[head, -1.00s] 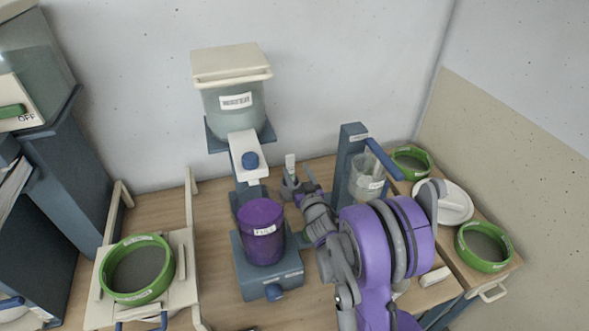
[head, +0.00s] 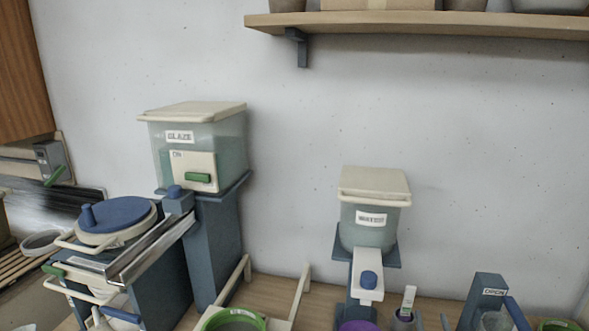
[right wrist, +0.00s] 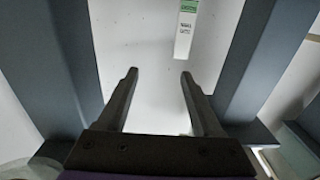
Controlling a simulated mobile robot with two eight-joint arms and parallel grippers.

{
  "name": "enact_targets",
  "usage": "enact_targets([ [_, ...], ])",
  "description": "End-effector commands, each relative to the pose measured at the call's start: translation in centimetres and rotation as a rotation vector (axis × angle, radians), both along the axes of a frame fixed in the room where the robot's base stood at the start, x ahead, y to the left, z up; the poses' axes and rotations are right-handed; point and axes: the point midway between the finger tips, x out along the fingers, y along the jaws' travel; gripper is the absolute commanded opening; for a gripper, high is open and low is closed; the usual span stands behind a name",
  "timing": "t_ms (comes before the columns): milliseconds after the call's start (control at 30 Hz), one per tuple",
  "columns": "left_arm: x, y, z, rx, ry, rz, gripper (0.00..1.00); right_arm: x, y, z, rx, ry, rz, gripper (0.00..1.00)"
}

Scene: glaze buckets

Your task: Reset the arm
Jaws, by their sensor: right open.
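My right gripper (right wrist: 158,76) is open in the right wrist view, its two dark fingers apart with nothing between them. A white strip with a green label (right wrist: 187,30) shows beyond the fingertips. My left gripper is not in view.
Blue-grey posts (right wrist: 55,60) stand either side of the fingers. The head view shows a glaze bucket (head: 200,150), a second labelled bucket (head: 372,215), a blue-lidded pot (head: 115,218), a purple container (head: 357,326), a green ring (head: 232,320) and a shelf (head: 420,22).

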Motion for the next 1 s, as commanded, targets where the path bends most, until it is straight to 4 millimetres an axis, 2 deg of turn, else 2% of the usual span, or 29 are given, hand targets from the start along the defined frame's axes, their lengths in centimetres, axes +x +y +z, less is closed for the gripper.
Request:
enact_targets([
  [67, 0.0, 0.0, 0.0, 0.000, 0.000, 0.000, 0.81, 0.0, 0.0, 0.0, 0.000, 0.000, 0.000, 0.67],
  [267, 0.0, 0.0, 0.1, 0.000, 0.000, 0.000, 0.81, -1.8, 1.9, 1.7, 0.028, 0.122, -0.045, 0.67],
  [467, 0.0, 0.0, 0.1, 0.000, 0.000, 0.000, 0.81, -5.6, 4.8, 2.4, 0.063, 0.303, -0.070, 0.67],
  [667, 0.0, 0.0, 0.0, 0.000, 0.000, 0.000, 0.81, -12.5, 9.3, 1.6, 0.097, 0.559, -0.044, 0.67],
  [900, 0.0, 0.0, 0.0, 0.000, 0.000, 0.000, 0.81, -23.0, 15.3, -0.9, 0.124, 0.875, 0.077, 0.67],
  [1000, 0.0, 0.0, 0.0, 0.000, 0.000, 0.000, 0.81, -26.8, 17.2, -1.9, 0.127, 0.977, 0.137, 0.67],
])
